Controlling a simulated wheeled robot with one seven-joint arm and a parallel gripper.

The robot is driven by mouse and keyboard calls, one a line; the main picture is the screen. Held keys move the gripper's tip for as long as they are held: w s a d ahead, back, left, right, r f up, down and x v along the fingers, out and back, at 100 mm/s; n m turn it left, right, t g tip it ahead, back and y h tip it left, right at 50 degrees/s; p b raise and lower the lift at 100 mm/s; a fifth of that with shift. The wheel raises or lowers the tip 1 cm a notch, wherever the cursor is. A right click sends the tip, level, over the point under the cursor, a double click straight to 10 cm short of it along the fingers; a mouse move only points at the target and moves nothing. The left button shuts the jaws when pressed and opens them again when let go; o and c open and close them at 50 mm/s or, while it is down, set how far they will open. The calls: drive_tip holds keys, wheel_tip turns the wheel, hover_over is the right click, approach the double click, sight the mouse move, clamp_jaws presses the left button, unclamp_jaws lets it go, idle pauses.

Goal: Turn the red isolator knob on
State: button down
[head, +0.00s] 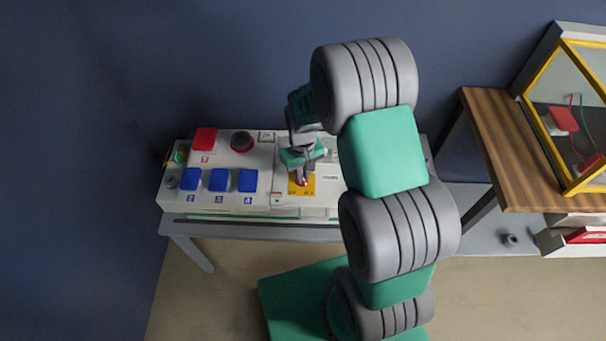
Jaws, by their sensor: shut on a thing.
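The red isolator knob (304,182) sits on a yellow plate (295,188) on the sloped white panel. Only a small bit of red shows, since the fingers cover most of it. My gripper (304,178) points down at the knob and is shut on it. The knob's angle and the marks on the plate are too small and hidden to read.
The panel also bears a red socket box (204,139), a dark red round button (242,141) and blue boxes (219,180) at left. My arm hides the panel's right part. A wooden table (489,130) with a yellow-framed case (528,95) stands at right.

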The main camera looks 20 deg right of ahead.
drive_tip(key=m, duration=0.3)
drive_tip(key=shift+a+m+b, duration=0.1)
drive_tip(key=shift+m+b, duration=0.2)
drive_tip(key=shift+m, duration=0.1)
drive_tip(key=m, duration=0.3)
drive_tip(key=shift+a+m, duration=0.1)
drive_tip(key=shift+m, duration=0.2)
drive_tip(key=m+b, duration=0.1)
drive_tip(key=m, duration=0.2)
drive_tip(key=shift+w+m, duration=0.1)
drive_tip(key=shift+m, duration=0.2)
drive_tip(key=shift+a+m, duration=0.1)
drive_tip(key=shift+m, duration=1.8)
drive_tip(key=c, duration=1.5)
unclamp_jaws()
drive_tip(key=shift+o, duration=0.2)
wheel_tip(320, 180, up, 8)
drive_tip(key=shift+f, duration=0.1)
